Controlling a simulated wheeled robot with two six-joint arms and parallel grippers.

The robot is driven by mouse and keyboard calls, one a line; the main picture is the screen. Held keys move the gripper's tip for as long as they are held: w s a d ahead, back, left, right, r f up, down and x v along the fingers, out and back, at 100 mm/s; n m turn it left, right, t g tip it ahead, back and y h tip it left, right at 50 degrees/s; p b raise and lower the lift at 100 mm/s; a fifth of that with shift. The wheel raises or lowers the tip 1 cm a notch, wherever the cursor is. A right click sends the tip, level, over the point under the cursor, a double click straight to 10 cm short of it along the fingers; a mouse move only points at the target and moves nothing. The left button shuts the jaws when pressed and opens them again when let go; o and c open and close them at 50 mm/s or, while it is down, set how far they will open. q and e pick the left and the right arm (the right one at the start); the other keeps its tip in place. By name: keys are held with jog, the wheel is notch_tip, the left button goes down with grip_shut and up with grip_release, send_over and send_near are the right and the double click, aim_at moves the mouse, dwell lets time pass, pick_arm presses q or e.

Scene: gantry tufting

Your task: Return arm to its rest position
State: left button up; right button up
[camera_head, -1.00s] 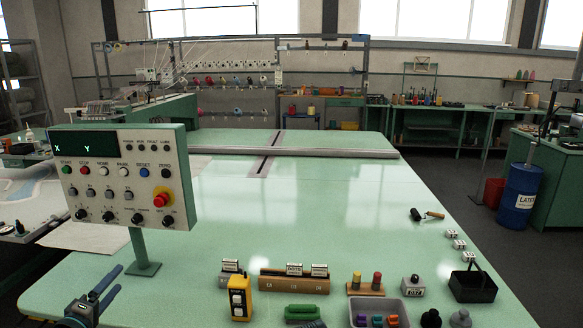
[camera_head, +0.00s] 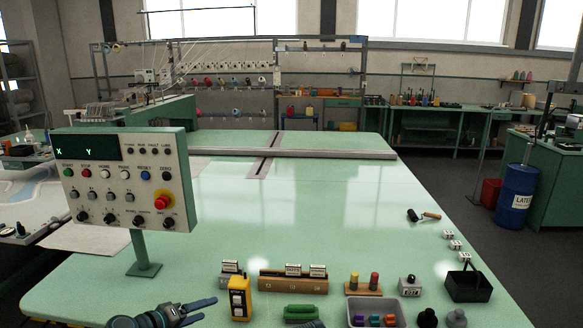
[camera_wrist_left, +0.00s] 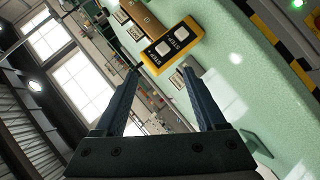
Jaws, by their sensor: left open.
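My left gripper (camera_head: 208,309) is at the lower left edge of the head view, in front of the control panel's post. Its blue-grey fingers point right, apart, with nothing between them. In the left wrist view both open fingers (camera_wrist_left: 160,74) show, empty. The yellow box with two pale buttons (camera_head: 240,298) stands on the green table just right of the fingertips in the head view. The same yellow box (camera_wrist_left: 172,47) shows beyond the fingertips in the wrist view. My right gripper cannot be made out in either view.
The control panel (camera_head: 126,180) with a red knob stands on a post at the left. Wooden block holder (camera_head: 293,281), green block (camera_head: 300,312), grey tray (camera_head: 358,303) and black basket (camera_head: 470,285) line the table's near side. The green table's (camera_head: 310,215) middle is clear.

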pick_arm(q)
jog(key=s+d+f+m+g+p, duration=0.1)
jog(key=s+d+f+m+g, duration=0.15)
jog(key=d, duration=0.35)
jog(key=s+d+f+m+g, duration=0.2)
jog(key=s+d+f+g, duration=0.15)
jog(key=d, duration=0.35)
jog(key=s+d+f+m+g+y+p, duration=0.2)
jog(key=s+d+f+m+g+y, duration=0.1)
jog(key=s+y, duration=0.5)
jog(key=shift+s+d+m+g+y, duration=0.3)
jog(key=shift+s+d+m+g, duration=0.3)
jog(key=shift+s+m+g, duration=0.45)
jog(key=shift+f, duration=0.1)
